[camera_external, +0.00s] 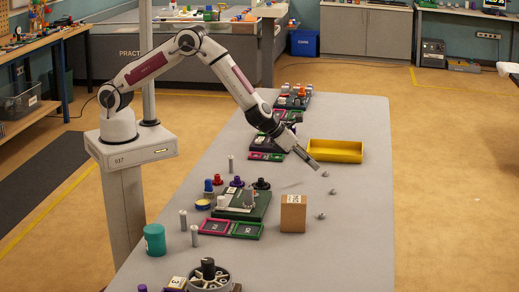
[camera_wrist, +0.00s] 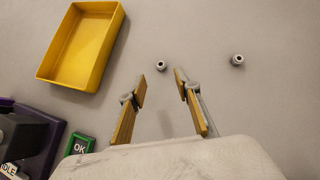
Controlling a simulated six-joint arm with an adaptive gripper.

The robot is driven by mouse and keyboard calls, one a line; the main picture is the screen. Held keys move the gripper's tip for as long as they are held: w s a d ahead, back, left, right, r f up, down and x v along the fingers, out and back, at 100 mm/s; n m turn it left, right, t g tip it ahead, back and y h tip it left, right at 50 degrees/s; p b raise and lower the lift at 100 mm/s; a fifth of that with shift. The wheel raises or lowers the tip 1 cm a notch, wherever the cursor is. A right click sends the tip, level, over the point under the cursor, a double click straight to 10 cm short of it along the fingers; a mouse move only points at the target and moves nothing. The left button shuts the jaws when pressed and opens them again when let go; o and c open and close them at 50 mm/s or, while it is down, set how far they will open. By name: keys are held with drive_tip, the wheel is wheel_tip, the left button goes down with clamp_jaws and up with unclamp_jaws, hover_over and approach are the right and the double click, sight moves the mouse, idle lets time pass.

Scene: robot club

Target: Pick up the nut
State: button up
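Several small grey nuts lie on the grey table. In the external view one nut (camera_external: 325,174) lies just beyond my gripper (camera_external: 312,163), a second nut (camera_external: 333,191) is nearer the camera, and a third nut (camera_external: 320,216) lies by the cardboard box. In the wrist view my gripper (camera_wrist: 160,80) is open, with its yellow-padded fingers apart and nothing between them. One nut (camera_wrist: 161,66) lies just past the fingertips, roughly in line with the gap. Another nut (camera_wrist: 237,60) lies to the right. My gripper is above the table; its exact height is unclear.
A yellow tray (camera_external: 335,157) stands beside my gripper and shows at upper left in the wrist view (camera_wrist: 84,84). A cardboard box (camera_external: 293,212) stands on the near side. Stations with coloured parts (camera_external: 240,207) line the table's left side. The right side is clear.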

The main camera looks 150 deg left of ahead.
sight(325, 172)
drive_tip(key=shift+a, duration=0.1)
drive_tip(key=shift+x, duration=2.55)
drive_tip(key=shift+w+r, duration=0.15)
drive_tip(key=c, duration=0.9)
